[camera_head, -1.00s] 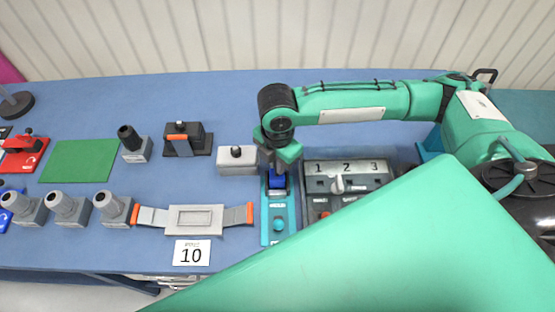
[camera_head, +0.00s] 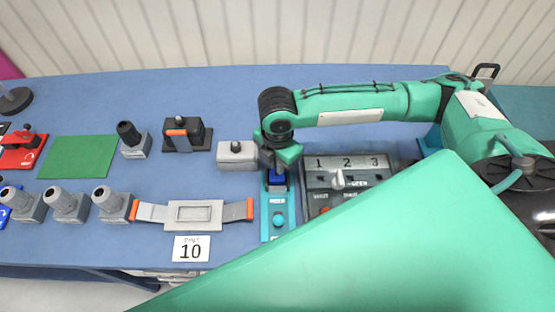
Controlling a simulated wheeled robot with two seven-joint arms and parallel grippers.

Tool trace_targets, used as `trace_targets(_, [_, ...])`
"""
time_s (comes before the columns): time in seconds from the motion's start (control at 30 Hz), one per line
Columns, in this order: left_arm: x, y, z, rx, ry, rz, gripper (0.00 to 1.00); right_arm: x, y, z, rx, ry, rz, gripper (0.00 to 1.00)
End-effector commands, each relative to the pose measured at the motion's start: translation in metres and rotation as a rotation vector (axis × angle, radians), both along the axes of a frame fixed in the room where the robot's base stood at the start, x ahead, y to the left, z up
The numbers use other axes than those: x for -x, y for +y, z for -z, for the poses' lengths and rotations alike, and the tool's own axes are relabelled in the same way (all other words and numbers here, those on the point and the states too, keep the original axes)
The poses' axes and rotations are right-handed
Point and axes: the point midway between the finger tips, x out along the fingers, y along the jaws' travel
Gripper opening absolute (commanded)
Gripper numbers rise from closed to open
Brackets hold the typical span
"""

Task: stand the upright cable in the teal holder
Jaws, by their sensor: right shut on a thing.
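The teal holder (camera_head: 278,221) is a narrow teal base with a round teal knob, lying near the middle of the table. A blue piece (camera_head: 276,180) is at its far end, right under my right gripper (camera_head: 274,166). My right gripper points down and is shut on this blue piece, mostly hidden by the fingers and wrist. I cannot tell whether the piece is seated in the holder or just above it. No separate upright cable can be made out. My left gripper is not in view.
A grey numbered switch panel (camera_head: 346,172) stands close right of the holder. A grey box with a black knob (camera_head: 237,155) is close on the left. My own green arm covers the lower right.

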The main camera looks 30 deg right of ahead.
Motion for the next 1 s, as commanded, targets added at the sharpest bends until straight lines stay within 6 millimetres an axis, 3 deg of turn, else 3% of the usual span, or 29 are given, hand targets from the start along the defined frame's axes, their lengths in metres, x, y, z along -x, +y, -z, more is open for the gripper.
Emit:
trace_targets(0.13, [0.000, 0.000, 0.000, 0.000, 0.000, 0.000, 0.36, 0.000, 0.000, 0.000, 0.000, -0.001, 0.000, 0.00])
trace_targets(0.17, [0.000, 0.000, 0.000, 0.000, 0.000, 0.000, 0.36, 0.000, 0.000, 0.000, 0.000, -0.001, 0.000, 0.17])
trace_targets(0.27, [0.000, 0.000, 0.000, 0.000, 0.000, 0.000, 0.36, 0.000, 0.000, 0.000, 0.000, -0.001, 0.000, 0.37])
trace_targets(0.67, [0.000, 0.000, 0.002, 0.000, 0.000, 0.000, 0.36, -0.001, 0.000, -0.007, -0.002, 0.000, 0.000, 0.37])
trace_targets(0.77, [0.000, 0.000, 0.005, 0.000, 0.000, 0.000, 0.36, -0.001, 0.001, -0.021, -0.002, -0.003, -0.001, 0.37])
trace_targets(1.0, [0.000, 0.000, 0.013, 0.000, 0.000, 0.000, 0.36, -0.001, 0.001, -0.076, -0.003, -0.005, -0.001, 0.37])
